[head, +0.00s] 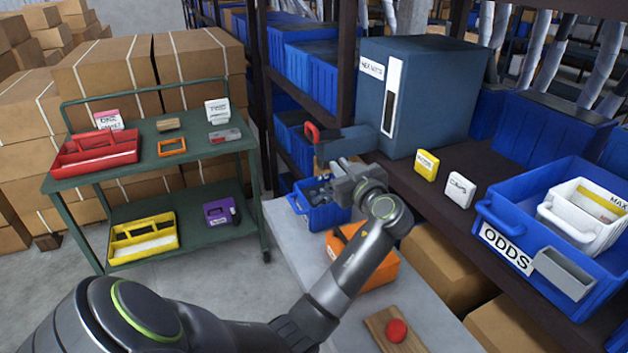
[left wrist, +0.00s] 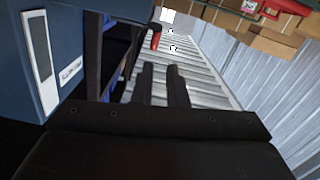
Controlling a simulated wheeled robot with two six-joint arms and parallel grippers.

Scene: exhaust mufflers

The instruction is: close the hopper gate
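The hopper (head: 420,95) is a large blue-grey box labelled HEX NUTS on the shelf, with a pale sight window. A spout (head: 347,140) juts from its lower left side, and a red gate handle (head: 311,132) stands at the spout's outer end. I cannot tell how far the gate is open. My left gripper (head: 318,191) is below the spout, apart from the handle. In the left wrist view my fingers (left wrist: 164,88) are empty with a narrow gap between them. The red handle (left wrist: 156,40) appears beyond them, and the hopper (left wrist: 75,45) is at left. My right gripper is not in view.
A blue bin (head: 322,214) sits below my gripper, with an orange bin (head: 372,274) nearer on the grey bench. A board with a red knob (head: 397,331) lies in front. Yellow and white boxes and a blue ODDS bin (head: 492,212) are at right. A green cart (head: 190,148) stands left.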

